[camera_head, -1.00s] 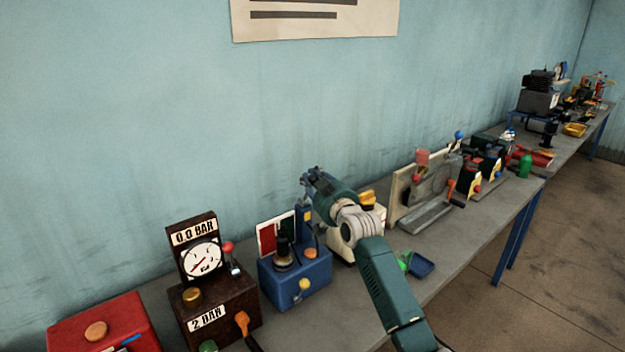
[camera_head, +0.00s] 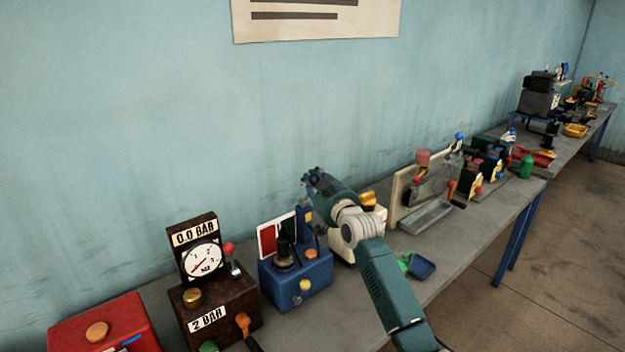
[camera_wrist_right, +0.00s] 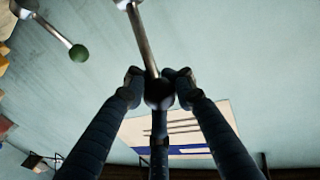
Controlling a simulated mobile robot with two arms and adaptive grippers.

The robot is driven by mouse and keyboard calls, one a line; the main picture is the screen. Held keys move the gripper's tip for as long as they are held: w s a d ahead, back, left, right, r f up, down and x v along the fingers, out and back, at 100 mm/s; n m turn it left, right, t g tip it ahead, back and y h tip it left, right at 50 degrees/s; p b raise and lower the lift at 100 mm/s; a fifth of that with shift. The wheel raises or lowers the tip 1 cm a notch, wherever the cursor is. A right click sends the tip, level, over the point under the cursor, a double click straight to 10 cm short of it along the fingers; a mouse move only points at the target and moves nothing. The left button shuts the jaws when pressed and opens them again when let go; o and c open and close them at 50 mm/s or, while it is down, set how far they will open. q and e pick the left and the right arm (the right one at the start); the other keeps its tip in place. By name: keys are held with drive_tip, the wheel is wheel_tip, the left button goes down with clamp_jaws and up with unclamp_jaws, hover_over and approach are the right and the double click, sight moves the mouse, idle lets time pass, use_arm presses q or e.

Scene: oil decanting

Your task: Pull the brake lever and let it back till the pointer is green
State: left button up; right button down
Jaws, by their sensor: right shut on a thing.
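In the right wrist view my right gripper (camera_wrist_right: 158,86) is shut on the dark ball knob (camera_wrist_right: 158,95) of a metal lever (camera_wrist_right: 143,42), which I take for the brake lever. In the head view the same gripper (camera_head: 311,174) is beyond the blue box, near the wall, and my arm hides the lever. The blue box (camera_head: 300,277) has a dark round knob on top and a red, white and dark green panel (camera_head: 268,242) behind it. I cannot make out which pointer belongs to the lever. My left gripper is not in view.
A dark box (camera_head: 215,308) with a round gauge (camera_head: 202,259) stands left of the blue box, and a red box (camera_head: 105,325) is farther left. In the wrist view a green-knobbed rod (camera_wrist_right: 79,53) is nearby.

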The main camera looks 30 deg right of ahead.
drive_tip(key=shift+a+r, duration=0.1)
drive_tip(key=shift+r, duration=0.5)
drive_tip(key=c, duration=1.5)
unclamp_jaws()
drive_tip(key=shift+o, duration=0.6)
drive_tip(key=shift+s+a, duration=0.2)
drive_tip(key=shift+a, duration=0.05)
drive_tip(key=shift+d+f, duration=0.15)
drive_tip(key=shift+f, duration=0.15)
drive_tip(key=s+a, duration=0.2)
drive_tip(key=s, duration=0.9)
drive_tip(key=shift+s+a, duration=0.2)
drive_tip(key=shift+s, duration=0.15)
drive_tip(key=shift+r, duration=0.1)
